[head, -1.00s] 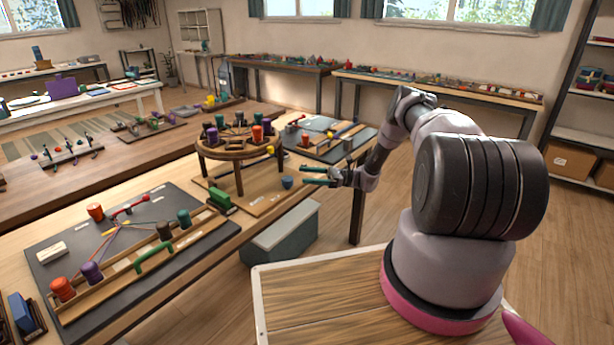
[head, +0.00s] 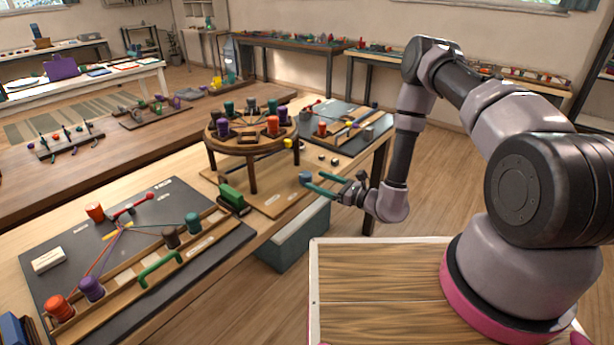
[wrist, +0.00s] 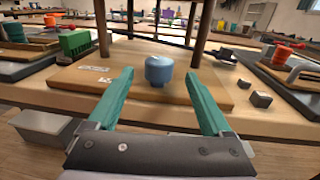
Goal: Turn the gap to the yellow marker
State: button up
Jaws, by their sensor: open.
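A small yellow marker (head: 288,143) sits at the stand's right front edge. A blue knob (head: 306,178) stands upright below the disc, near the base's front edge; it also shows in the wrist view (wrist: 159,71). My gripper (head: 316,182) is open, its green fingers pointing at the knob. In the wrist view the knob appears between the fingertips, with clearance on both sides.
A dark board (head: 140,255) with cords, bobbins and a green handle lies at the left front. A green block (head: 231,197) sits left of the stand. Another board (head: 345,125) is behind right. Small dark blocks (wrist: 261,99) lie right of the knob.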

aim_at(305, 174)
jog(key=x, duration=0.6)
jog(key=shift+s, duration=0.1)
grip_shut()
jog(key=shift+n+g+y, duration=0.3)
jog(key=shift+g, duration=0.1)
jog(key=n+g+y, duration=0.1)
jog(key=n+g, duration=0.1)
jog(key=g, duration=0.1)
jog(key=n+g+y, duration=0.1)
jog(key=n+g, duration=0.1)
jog(key=g, duration=0.1)
jog(key=shift+n+g, duration=1.1)
jog(key=shift+g, duration=0.6)
jog(key=shift+n+g, duration=1.1)
jog(key=shift+g, duration=0.6)
grip_release()
